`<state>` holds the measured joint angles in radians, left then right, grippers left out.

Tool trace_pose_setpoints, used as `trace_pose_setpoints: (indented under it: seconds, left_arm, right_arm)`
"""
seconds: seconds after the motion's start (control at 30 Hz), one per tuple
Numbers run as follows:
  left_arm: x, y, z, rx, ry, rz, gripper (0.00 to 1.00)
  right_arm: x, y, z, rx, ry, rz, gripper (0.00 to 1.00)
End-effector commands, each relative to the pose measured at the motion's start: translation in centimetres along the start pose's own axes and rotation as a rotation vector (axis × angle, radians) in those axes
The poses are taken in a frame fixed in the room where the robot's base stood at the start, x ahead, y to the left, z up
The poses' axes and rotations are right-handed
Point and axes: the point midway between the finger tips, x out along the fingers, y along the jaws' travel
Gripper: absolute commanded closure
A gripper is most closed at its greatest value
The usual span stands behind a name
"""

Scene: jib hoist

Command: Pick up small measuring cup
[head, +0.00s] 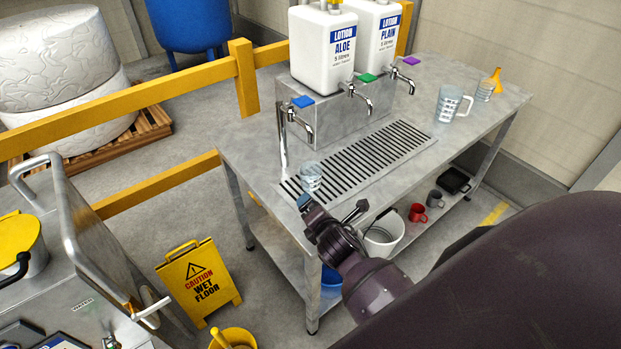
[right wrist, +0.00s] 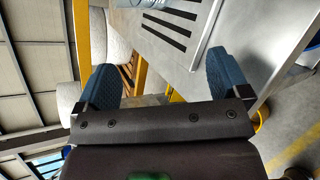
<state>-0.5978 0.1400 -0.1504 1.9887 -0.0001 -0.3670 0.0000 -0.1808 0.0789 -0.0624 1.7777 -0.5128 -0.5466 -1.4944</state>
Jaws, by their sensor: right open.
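A small clear measuring cup (head: 311,177) with pale markings stands on the near-left end of the slotted drain grate, below the blue-marked tap. My right gripper (head: 306,203) is just in front of the cup, at the table's near edge, and looks apart from it. In the right wrist view my right gripper (right wrist: 160,82) has its two blue fingers wide apart with nothing between them. A clear bluish piece, perhaps the cup, shows at that view's top edge. My left gripper is not in view.
A larger measuring jug (head: 451,104), another small clear vessel (head: 485,89) and an orange funnel (head: 496,81) stand at the table's right end. Lotion containers (head: 323,52) sit on a metal stand behind the grate (head: 365,155). A tap (head: 302,124) stands behind the cup.

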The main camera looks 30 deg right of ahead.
Motion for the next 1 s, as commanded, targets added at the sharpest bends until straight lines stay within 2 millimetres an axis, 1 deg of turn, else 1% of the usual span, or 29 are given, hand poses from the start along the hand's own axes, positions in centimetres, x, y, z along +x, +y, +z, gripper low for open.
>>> trace_pose_setpoints:
  seconds: [0.1, 0.3, 0.4, 0.5, 0.67, 0.9, 1.0]
  left_arm:
    - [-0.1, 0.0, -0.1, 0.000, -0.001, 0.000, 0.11]
    - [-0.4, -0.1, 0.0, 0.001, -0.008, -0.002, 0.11]
    - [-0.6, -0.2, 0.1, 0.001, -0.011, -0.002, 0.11]
    - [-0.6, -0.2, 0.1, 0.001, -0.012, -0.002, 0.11]
    - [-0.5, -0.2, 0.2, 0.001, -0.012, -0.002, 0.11]
    - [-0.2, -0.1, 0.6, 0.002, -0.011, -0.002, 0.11]
    - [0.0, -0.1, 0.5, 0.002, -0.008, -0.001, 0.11]
  right_arm:
    - [0.8, 0.4, 0.6, -0.246, -0.032, -0.023, 0.06]
    - [1.9, 0.9, 1.6, -0.672, -0.078, -0.078, 0.06]
    - [2.3, 1.1, 2.0, -0.830, -0.090, -0.104, 0.06]
    - [2.5, 1.2, 2.3, -0.935, -0.098, -0.123, 0.06]
    - [3.2, 1.3, 2.5, -1.000, -0.102, -0.134, 0.06]
    - [6.5, 1.0, 2.9, -1.000, -0.101, -0.134, 0.06]
    - [7.6, 1.0, 3.0, -1.000, -0.101, -0.135, 0.06]
